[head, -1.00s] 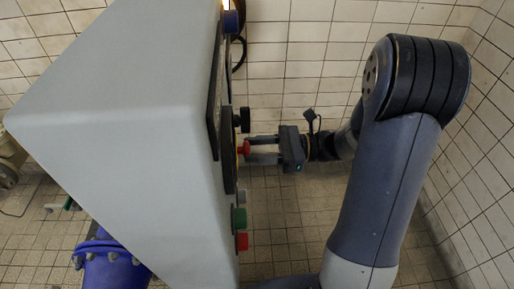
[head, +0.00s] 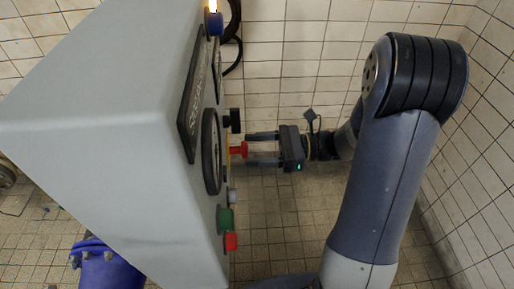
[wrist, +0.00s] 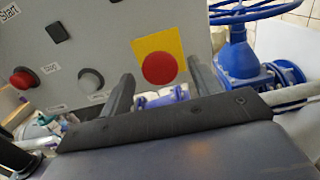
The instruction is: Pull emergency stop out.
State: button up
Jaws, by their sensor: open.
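The emergency stop is a red mushroom button (head: 239,150) on the side face of the grey control cabinet (head: 85,125). In the wrist view the red button (wrist: 158,68) sits in front of a yellow plate (wrist: 147,47). In the head view the red head stands off the panel on a visible red stem. My gripper (head: 248,149) is open, one finger above and one below the button, with gaps to it. In the wrist view my gripper (wrist: 160,71) has a finger on each side of the button, also apart from it.
A black knob (head: 235,120) lies just above the upper finger. Green (head: 225,220) and red (head: 231,242) push buttons protrude lower on the panel. A blue valve handwheel (wrist: 240,14) and blue pipework stand at right in the wrist view. A tiled wall is behind.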

jog(key=d+b, duration=0.2)
jog(key=d, duration=0.8)
jog(key=shift+s+d, duration=0.15)
jog(key=shift+d, duration=0.2)
jog(key=shift+a, duration=0.1)
jog(key=a, duration=0.6)
jog(key=a+p, duration=0.1)
jog(key=a, duration=0.6)
jog(key=shift+w+p, duration=0.2)
jog(key=shift+p, duration=0.1)
jog(key=shift+d, duration=0.2)
